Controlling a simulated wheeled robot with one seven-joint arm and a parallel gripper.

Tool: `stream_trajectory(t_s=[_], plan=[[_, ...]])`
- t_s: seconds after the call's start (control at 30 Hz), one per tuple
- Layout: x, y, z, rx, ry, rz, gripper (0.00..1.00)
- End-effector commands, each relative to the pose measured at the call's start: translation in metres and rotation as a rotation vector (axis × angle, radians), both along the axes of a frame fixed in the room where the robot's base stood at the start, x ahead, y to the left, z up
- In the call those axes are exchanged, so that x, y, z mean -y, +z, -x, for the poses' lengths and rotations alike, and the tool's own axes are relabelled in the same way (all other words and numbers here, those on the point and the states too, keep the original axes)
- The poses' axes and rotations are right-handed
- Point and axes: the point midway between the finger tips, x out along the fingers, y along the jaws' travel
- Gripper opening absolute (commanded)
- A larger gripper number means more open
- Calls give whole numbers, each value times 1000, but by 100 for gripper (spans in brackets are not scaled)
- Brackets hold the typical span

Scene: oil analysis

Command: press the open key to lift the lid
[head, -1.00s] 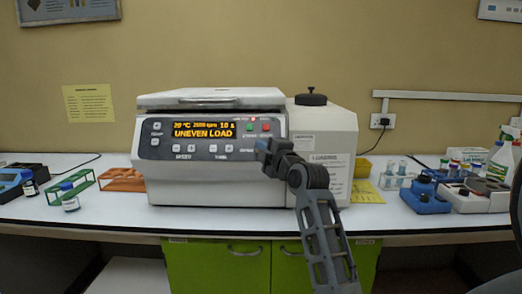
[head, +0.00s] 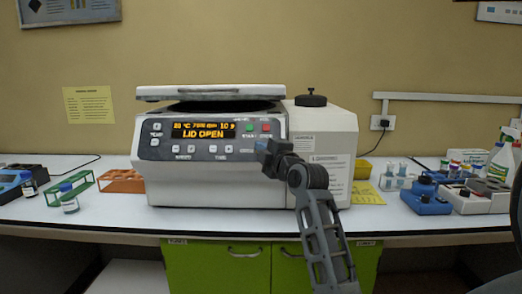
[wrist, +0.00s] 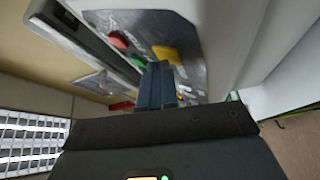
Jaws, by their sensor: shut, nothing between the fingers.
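The centrifuge (head: 215,184) stands on the bench in the head view. Its lid (head: 210,93) is raised, with a dark gap under it. Its display (head: 203,131) reads LID OPEN in orange. A green key (head: 250,127) and a red key (head: 265,127) sit at the panel's right. My gripper (head: 261,147) is shut and empty, just below these keys at the panel. In the wrist view, its fingertips (wrist: 160,70) are beside a yellow key-like patch (wrist: 167,54). I cannot tell whether they touch it. The open key's label is not readable; my gripper covers that part of the panel.
An orange rack (head: 122,181) and a green rack (head: 78,187) stand left of the centrifuge. A blue-capped vial (head: 69,202) is in front. Blue devices (head: 427,201) and bottles stand at the right. The bench front before the centrifuge is clear.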

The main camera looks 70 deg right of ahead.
Motion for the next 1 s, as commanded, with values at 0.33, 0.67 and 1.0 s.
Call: stream_trajectory(t_s=[0.33, 0.67, 1.0], plan=[[0, 0, 0, -1, -1, -1, 0], [-11, 8, 5, 0, 0, 0, 0], [-12, 8, 5, 0, 0, 0, 0]])
